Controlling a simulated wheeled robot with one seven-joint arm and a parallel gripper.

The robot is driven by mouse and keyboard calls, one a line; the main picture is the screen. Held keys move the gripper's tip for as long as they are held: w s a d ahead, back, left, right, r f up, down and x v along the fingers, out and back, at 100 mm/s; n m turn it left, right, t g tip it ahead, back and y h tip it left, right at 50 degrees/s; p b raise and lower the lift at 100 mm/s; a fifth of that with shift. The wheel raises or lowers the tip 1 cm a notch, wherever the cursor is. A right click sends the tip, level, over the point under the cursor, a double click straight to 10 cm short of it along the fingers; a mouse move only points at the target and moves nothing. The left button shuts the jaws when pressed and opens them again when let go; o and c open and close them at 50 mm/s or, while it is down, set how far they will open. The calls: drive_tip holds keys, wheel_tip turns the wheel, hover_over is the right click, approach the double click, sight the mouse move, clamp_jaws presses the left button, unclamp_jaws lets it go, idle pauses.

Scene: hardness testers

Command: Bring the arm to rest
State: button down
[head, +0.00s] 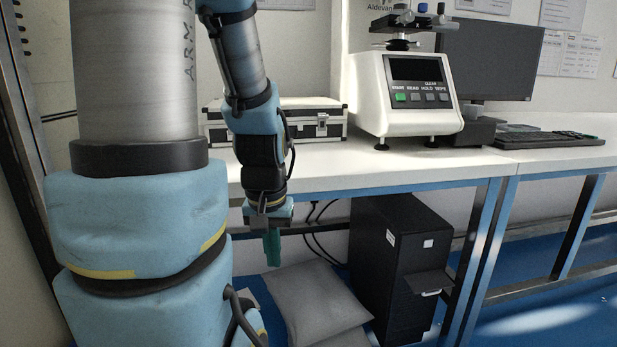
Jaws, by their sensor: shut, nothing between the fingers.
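My gripper (272,247) hangs at the end of my blue and grey arm, left of the picture's middle. Its green fingers point down and are shut, with nothing between them. It is in front of the bench's front edge, lower than the bench top, and above a grey cushion-like bag on the floor. My arm reaches down past the front of a silver case on the bench.
A white bench (380,171) carries a silver case (318,123), a white hardness tester (408,92), a monitor (490,60) and a keyboard (545,138). Under it stand a black cabinet (395,265) and grey bags (315,300). Blue floor (550,300) is clear at right.

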wheel_tip(320, 180, up, 28)
drive_tip(key=p, duration=2.6)
drive_tip(key=shift+r, duration=0.15)
